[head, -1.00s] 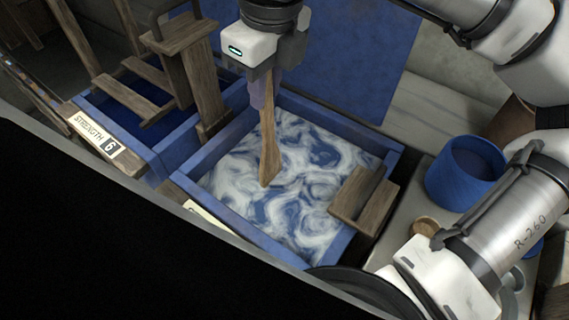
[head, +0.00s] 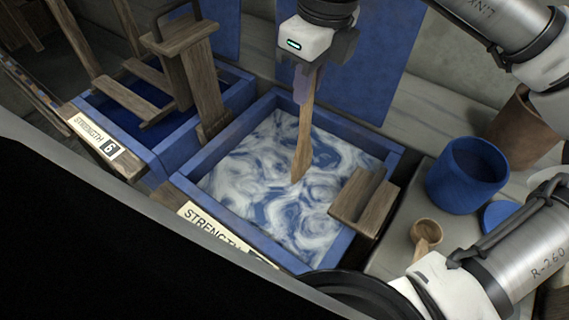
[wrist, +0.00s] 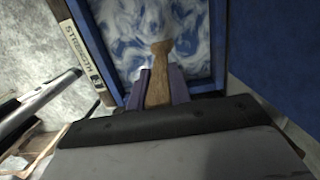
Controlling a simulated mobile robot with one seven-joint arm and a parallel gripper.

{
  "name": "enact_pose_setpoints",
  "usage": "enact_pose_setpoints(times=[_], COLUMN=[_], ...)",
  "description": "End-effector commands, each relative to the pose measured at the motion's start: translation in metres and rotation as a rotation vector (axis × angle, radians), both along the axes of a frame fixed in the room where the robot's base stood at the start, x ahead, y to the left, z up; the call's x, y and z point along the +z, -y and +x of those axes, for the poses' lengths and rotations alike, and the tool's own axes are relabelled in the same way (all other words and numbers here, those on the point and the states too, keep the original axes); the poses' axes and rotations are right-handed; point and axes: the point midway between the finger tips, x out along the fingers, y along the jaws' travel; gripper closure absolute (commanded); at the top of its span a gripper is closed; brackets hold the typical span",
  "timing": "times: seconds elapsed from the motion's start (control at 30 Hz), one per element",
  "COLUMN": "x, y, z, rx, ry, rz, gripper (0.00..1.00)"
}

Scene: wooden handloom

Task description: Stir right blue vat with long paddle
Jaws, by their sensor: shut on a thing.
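The right blue vat (head: 187,186) has a square blue rim and is filled with blue and white swirled liquid (head: 262,170). The long wooden paddle (head: 304,135) hangs nearly upright over the vat, its lower end at the liquid near the middle. My gripper (head: 302,88) is shut on the paddle's upper part, above the vat's back side. In the wrist view the paddle (wrist: 158,75) stands between the purple fingers of my gripper (wrist: 160,88), with the swirled liquid behind it. How deep the tip dips is unclear.
A left blue vat (head: 235,92) with a wooden frame (head: 188,65) stands beside it. A wooden block (head: 362,200) sits on the right vat's right rim. A blue pot (head: 467,175) and a wooden ladle (head: 425,232) lie to the right. Strength labels (head: 97,136) mark the vat fronts.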

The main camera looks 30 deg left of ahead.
Motion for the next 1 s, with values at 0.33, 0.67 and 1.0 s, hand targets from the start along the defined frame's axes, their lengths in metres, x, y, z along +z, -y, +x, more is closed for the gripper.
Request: enact_pose_setpoints(times=[0.33,0.67,1.0], x=[0.0,0.0,0.0], y=[-0.028,-0.064,-0.079], z=[0.028,0.007,-0.008], rx=[0.001,0.004,0.0], ry=[0.0,0.002,0.0], rz=[0.0,-0.001,0.001], gripper=[1.0,1.0,1.0])
